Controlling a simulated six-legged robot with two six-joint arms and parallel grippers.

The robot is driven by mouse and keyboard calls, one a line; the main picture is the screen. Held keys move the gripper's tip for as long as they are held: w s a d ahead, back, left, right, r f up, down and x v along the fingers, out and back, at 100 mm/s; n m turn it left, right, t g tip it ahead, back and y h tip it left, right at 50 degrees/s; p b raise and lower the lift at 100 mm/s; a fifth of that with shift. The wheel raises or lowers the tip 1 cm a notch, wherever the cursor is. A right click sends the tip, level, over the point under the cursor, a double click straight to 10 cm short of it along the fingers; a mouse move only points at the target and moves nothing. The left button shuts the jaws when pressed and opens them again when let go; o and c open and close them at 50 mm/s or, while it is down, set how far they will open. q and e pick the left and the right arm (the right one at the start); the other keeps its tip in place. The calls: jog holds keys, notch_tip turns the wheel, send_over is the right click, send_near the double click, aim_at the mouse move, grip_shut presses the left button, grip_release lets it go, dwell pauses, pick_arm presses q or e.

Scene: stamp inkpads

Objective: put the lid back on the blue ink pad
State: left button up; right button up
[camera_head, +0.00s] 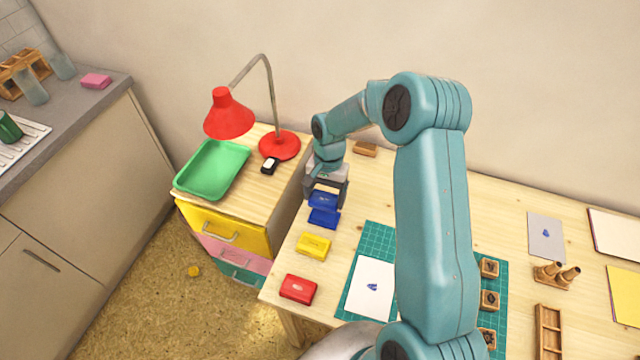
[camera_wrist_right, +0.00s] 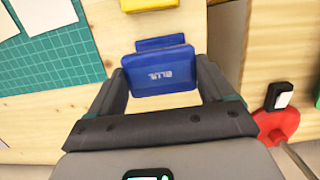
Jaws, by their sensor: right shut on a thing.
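My right gripper (camera_head: 325,192) is over the left end of the table and shut on a blue lid (camera_head: 323,199). In the right wrist view the lid (camera_wrist_right: 160,70), marked "BLUE", sits between the two fingers (camera_wrist_right: 158,88). The blue ink pad (camera_head: 323,218) lies just in front of the lid, nearer the table's front. In the right wrist view the pad (camera_wrist_right: 160,42) shows as a strip beyond the lid, partly hidden by it. I cannot tell the gap between lid and pad. My left gripper is not in view.
A yellow ink pad (camera_head: 313,245) and a red one (camera_head: 298,289) lie in front of the blue one. A green mat (camera_head: 378,238) with a white sheet (camera_head: 369,288) is to the right. A drawer unit with a green tray (camera_head: 212,169) and red lamp (camera_head: 229,114) stands left.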

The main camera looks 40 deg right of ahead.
aim_at(324, 216)
dwell(0.4)
jog(key=shift+f, duration=0.1)
jog(key=shift+f+b, duration=2.6)
jog(key=shift+f, duration=0.15)
jog(key=shift+b, duration=0.3)
jog(key=shift+f+b, duration=0.6)
jog(key=shift+b, duration=0.2)
dwell(0.5)
dwell(0.3)
jog(key=o, duration=1)
jog(key=shift+c, duration=0.2)
jog(key=shift+r, duration=0.1)
